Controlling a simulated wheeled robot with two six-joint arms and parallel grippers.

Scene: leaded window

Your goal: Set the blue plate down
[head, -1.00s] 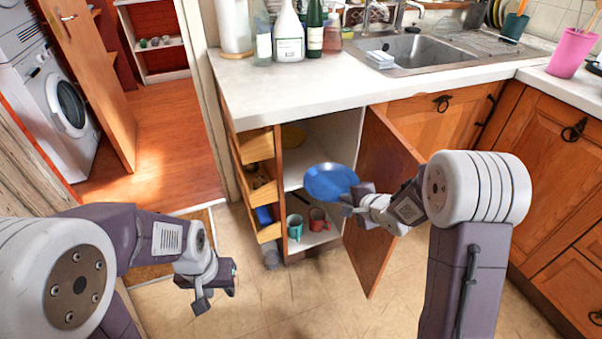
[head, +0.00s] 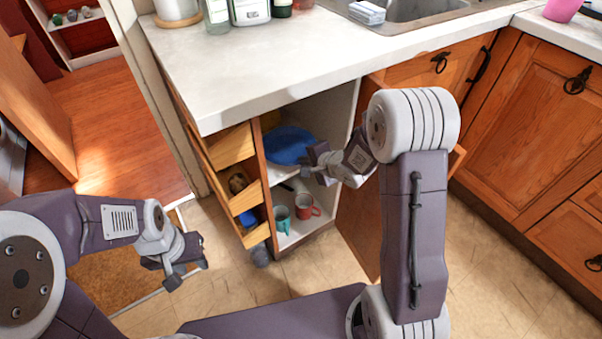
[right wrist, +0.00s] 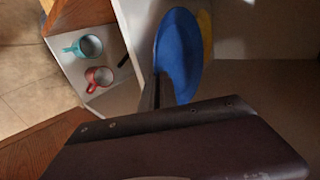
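The blue plate (head: 287,145) is inside the open cupboard, at the level of its middle shelf (head: 291,178). My right gripper (head: 309,160) reaches in from the right and is shut on the plate's near rim. In the right wrist view the blue plate (right wrist: 181,52) appears nearly edge-up in the picture, with a dark finger at its lower edge. Whether the plate touches the shelf cannot be told. A yellow item (right wrist: 205,32) shows partly behind it. My left gripper (head: 186,272) is empty, its fingers apart, low above the floor at left.
A teal mug (head: 281,219) and a red mug (head: 304,207) stand on the cupboard's lower level. The open cupboard door (head: 357,225) is right of the opening, beside my right arm. Pulled-out wooden racks (head: 232,147) flank it at left. The counter (head: 260,65) overhangs above.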

